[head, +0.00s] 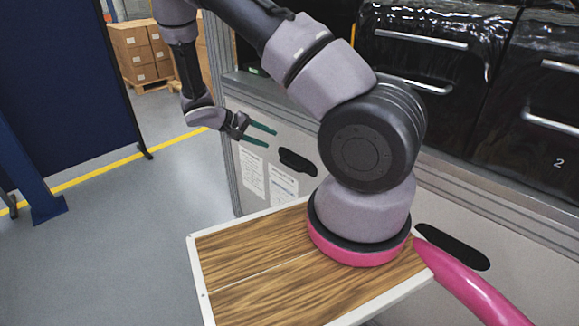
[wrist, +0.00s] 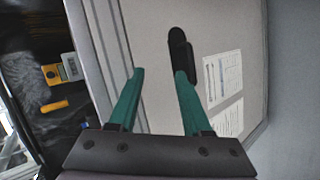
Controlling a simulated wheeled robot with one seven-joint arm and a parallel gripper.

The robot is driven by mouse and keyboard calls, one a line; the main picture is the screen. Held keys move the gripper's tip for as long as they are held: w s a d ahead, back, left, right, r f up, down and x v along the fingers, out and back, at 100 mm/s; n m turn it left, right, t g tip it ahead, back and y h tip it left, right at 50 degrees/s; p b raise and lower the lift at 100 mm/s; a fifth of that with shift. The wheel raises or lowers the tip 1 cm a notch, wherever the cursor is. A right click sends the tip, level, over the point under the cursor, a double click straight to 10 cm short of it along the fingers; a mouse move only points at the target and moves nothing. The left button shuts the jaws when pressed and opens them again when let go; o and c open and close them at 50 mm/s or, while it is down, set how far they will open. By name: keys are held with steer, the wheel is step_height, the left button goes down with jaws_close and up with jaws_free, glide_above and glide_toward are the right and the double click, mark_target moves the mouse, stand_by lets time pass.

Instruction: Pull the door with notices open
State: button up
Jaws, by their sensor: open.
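The door with notices (head: 302,140) is a pale grey cabinet panel below the drawers, with two white notice sheets (head: 252,172) on it. It looks shut. Its black handle (head: 297,162) is an elongated pull. My gripper (head: 272,139) is open, with green fingers pointing at the door, a little to the upper left of the handle in the head view. In the wrist view, my gripper (wrist: 160,74) has its right fingertip close to the lower part of the handle (wrist: 181,52). The handle is not between the fingers. Whether the fingertip touches it I cannot tell.
A second panel with a black handle (head: 452,247) is to the right. Glossy black drawers (head: 420,55) with metal bars sit above. A yellow device (wrist: 68,68) lies left in the wrist view. Cardboard boxes (head: 138,50) and a blue partition (head: 70,80) stand left. Floor (head: 150,215) before the door's left side is clear.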

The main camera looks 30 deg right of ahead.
mark_target(289, 164)
step_height(289, 164, down, 16)
steer(key=w+d+n+t+h, duration=0.1)
steer(key=d+n+t+h, duration=0.1)
steer(key=n+t+h, duration=0.3)
steer(key=shift+t+y, duration=0.4)
steer(key=shift+y, duration=0.3)
steer(key=x, duration=1)
steer(key=shift+w+d, duration=0.1)
steer(key=shift+w, duration=0.15)
jaws_close()
